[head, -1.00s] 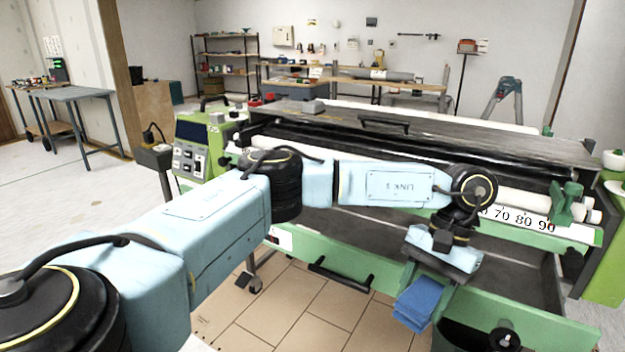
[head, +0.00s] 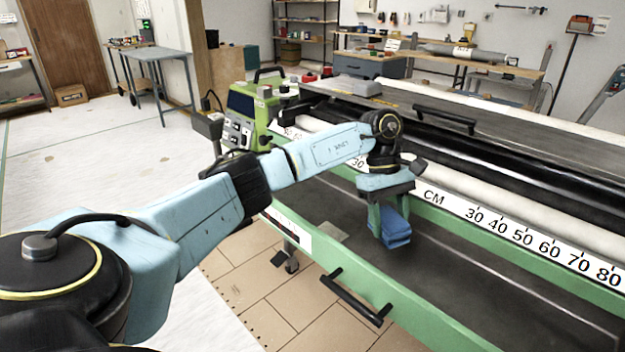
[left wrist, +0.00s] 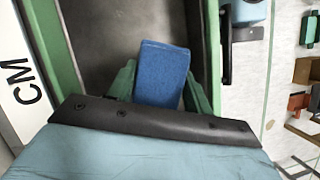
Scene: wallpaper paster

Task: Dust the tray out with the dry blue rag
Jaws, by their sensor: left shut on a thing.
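My left gripper (head: 391,222) is shut on the folded blue rag (head: 396,232) and points down over the tray. The tray (head: 500,285) is long, with a dark floor and a green front wall with a black handle. The rag hangs over the floor toward the tray's left part; I cannot tell whether it touches. In the left wrist view the rag (left wrist: 161,72) sticks out between the green fingers (left wrist: 160,88), with the dark tray floor (left wrist: 100,35) behind it. My right gripper is out of view.
A white scale strip (head: 520,235) and a pale roller (head: 490,190) run along behind the tray. A green control box (head: 243,112) stands at the machine's left end. The black front handle (head: 352,300) sticks out over tan floor boards.

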